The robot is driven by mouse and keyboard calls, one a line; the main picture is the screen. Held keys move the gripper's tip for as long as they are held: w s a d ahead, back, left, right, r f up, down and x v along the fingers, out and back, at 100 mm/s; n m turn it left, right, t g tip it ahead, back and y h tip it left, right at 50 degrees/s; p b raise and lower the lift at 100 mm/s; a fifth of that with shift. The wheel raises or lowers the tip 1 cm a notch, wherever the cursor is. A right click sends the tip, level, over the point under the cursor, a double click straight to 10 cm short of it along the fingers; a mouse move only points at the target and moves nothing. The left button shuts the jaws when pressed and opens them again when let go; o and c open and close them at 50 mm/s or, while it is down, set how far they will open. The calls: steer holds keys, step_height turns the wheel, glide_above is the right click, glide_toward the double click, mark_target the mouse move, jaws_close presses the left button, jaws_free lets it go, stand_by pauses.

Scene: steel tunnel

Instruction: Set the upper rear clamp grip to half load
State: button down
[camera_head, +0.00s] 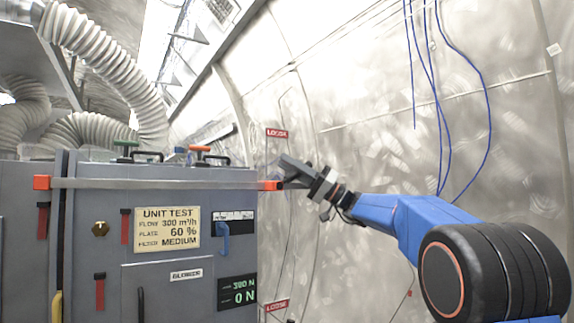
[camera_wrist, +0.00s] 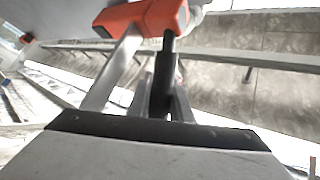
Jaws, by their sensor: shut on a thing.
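A grey metal strap (camera_head: 150,183) runs along the upper side of the grey unit, with an orange-red block at each end. The right-hand orange block (camera_head: 270,185) is at my gripper; it shows large at the top of the wrist view (camera_wrist: 145,17). A dark clamp grip (camera_wrist: 165,75) extends from this block toward my gripper. My gripper (camera_head: 284,179) is shut on this grip at the unit's upper right corner. The fingers partly hide the grip. A display (camera_head: 238,291) on the unit reads about 300 N above 0 N.
The unit panel (camera_head: 168,228) carries a sign: flow 300, plate 60 %, filter medium. A blue lever (camera_head: 223,238) and red handles stand on its front. Blue cables (camera_head: 440,100) hang at the tunnel wall, above my arm.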

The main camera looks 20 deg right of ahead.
stand_by(0.3)
steer(key=c, duration=1.6)
jaws_free()
steer(key=shift+d+f, duration=0.1)
steer(key=v, duration=1.7)
steer(key=shift+d+f, duration=0.1)
